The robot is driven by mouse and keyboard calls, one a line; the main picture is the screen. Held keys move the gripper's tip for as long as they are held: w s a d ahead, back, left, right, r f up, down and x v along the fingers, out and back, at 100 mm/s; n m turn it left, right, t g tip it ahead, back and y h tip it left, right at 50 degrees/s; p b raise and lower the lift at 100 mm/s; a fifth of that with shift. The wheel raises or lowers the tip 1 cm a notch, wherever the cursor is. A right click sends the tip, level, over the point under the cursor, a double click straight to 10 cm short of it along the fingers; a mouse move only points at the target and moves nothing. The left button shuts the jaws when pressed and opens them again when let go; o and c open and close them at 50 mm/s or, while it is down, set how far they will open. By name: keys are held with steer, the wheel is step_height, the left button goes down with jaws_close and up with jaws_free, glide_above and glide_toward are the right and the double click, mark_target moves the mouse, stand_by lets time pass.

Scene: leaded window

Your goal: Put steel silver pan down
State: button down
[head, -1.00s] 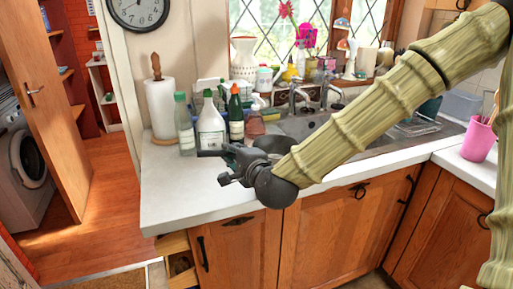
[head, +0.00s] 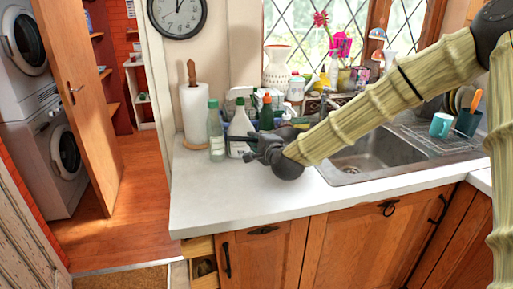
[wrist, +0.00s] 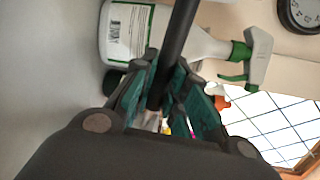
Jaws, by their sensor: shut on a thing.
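My gripper (head: 262,145) is at the left end of my arm in the head view, over the white counter near the bottles. In the wrist view my gripper (wrist: 163,98), with teal finger pads, is shut on a dark, straight bar, which looks like the pan's handle (wrist: 180,35). The handle runs from between the fingers to the top edge of the picture. The pan's bowl is not clearly visible; in the head view my gripper and arm cover that area. I cannot tell whether the pan touches the counter.
A white spray bottle (wrist: 150,30) with a green trigger is close beside my gripper. A green bottle (head: 215,130) and a paper towel roll (head: 196,112) stand left of it. The sink (head: 375,155) is to the right. The front left of the counter (head: 225,195) is clear.

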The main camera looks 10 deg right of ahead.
steer(key=shift+w, duration=0.25)
steer(key=shift+f, duration=1.8)
steer(key=c, duration=1.4)
jaws_free()
steer(key=shift+f, duration=0.1)
steer(key=shift+r+p, duration=0.2)
steer(key=shift+p, duration=0.1)
steer(key=shift+s+d, duration=0.1)
steer(key=shift+s, duration=0.25)
steer(key=b+v, duration=0.1)
steer(key=v, duration=1)
steer(key=shift+s, duration=0.2)
